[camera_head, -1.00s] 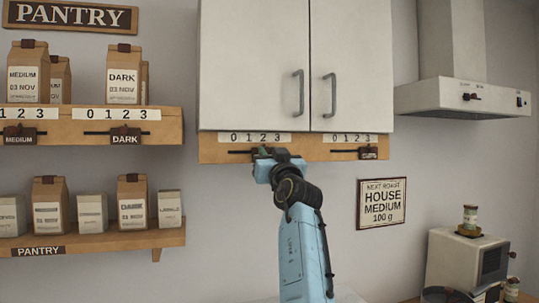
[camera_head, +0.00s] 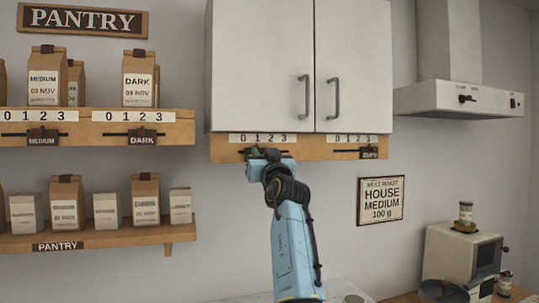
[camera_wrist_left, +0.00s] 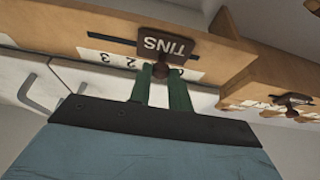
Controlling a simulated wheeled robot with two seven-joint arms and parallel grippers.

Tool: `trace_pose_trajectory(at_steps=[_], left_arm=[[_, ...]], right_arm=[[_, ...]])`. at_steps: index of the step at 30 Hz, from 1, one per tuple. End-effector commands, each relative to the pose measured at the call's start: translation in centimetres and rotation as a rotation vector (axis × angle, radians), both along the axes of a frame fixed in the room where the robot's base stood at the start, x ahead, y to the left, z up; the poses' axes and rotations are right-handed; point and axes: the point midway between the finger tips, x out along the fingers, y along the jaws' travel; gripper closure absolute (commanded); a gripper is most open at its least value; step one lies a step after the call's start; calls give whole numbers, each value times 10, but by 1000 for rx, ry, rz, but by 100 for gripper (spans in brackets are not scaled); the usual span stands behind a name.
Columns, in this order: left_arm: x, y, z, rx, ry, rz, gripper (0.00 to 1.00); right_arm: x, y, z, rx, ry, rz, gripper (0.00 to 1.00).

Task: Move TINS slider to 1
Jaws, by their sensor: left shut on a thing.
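The TINS slider (camera_wrist_left: 172,45) is a dark tag with a small brown knob on the wooden rail under the white wall cabinet. My left gripper (camera_head: 258,155) is at this rail in the head view, below the left 0–3 scale (camera_head: 264,138), around the 1. In the left wrist view its green fingers (camera_wrist_left: 162,85) are shut on the knob, one on each side. The digits 2 and 3 show to the left of the fingers there. The fingers cover part of the scale, so the slider's exact mark is hard to read. My right gripper is not in view.
The CUPS slider (camera_head: 370,153) sits near the 3 on the right part of the rail. Pantry shelves (camera_head: 175,128) with coffee bags and two more sliders are at the left. The white cabinet (camera_head: 262,65) is above the gripper. A sign (camera_head: 381,201) hangs below right.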

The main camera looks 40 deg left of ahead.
Motion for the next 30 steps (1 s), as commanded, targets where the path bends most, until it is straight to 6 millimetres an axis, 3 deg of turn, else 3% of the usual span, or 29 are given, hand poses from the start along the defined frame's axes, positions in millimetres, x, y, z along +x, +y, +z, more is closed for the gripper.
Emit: trace_pose_trajectory(at_steps=[2,3,7,20,30], left_arm=[[1,-1,0,3,1,-2,100],[1,-2,0,3,1,-2,78],[2,-2,0,3,1,-3,61],[-3,-10,-5,1,-1,-4,60],[-40,-64,-34,1,-1,-7,60]], right_arm=[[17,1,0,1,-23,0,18],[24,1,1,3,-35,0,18],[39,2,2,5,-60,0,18],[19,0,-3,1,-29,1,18],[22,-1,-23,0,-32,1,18]])
